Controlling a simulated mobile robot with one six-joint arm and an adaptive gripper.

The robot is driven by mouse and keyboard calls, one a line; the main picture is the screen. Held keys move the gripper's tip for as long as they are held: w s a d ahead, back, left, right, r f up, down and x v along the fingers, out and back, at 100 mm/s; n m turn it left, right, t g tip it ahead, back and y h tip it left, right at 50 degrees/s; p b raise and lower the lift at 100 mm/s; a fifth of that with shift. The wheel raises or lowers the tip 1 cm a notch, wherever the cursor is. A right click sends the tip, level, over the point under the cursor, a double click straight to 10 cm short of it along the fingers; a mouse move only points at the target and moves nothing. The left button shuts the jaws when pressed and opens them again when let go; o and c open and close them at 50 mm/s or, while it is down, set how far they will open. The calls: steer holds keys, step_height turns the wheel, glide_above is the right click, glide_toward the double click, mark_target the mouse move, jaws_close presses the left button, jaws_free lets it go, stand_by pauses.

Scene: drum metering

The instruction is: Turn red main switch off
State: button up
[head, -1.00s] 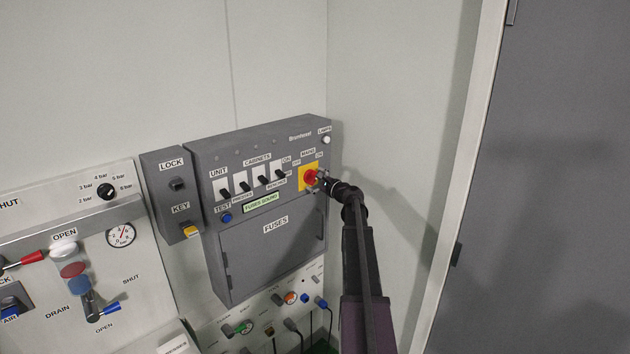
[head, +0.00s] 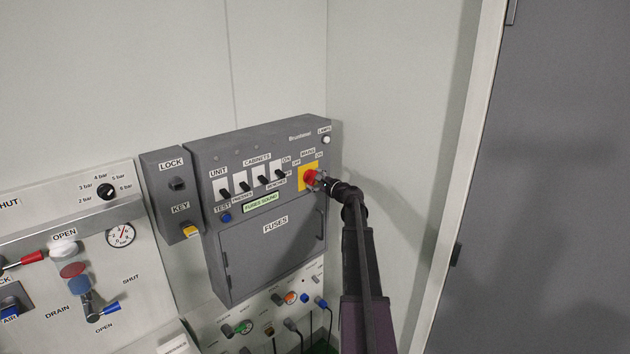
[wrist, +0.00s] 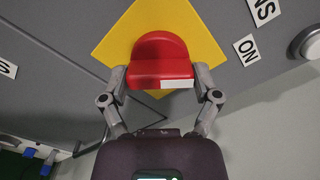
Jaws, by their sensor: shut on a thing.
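The red main switch (head: 310,177) sits on a yellow plate (head: 302,185) at the right end of the grey fuse box, under a MAINS label. In the wrist view the red knob (wrist: 160,58) fills the middle, in front of the yellow plate (wrist: 112,45). My gripper (wrist: 162,82) is shut on the knob, one finger at each side. A white mark shows on the knob's near edge, to the right. An ON label (wrist: 246,48) is to the right of the plate. In the head view my gripper (head: 319,181) partly covers the knob.
Left of the switch is a row of black toggle switches (head: 263,181) on white plates. A white lamp button (head: 326,140) is above right. The fuse door (head: 275,250) is below. A side wall stands close on the right.

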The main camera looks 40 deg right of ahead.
steer(key=n, duration=0.3)
steer(key=shift+n, duration=0.4)
steer(key=n, duration=0.4)
steer(key=shift+n, duration=0.3)
steer(key=n, duration=0.4)
steer(key=shift+n, duration=2.3)
steer(key=o, duration=1)
steer(key=shift+a, duration=0.1)
steer(key=shift+c, duration=0.2)
steer(key=shift+s, duration=0.1)
steer(key=s+d, duration=0.1)
steer(key=s, duration=1)
steer(key=shift+s, duration=0.4)
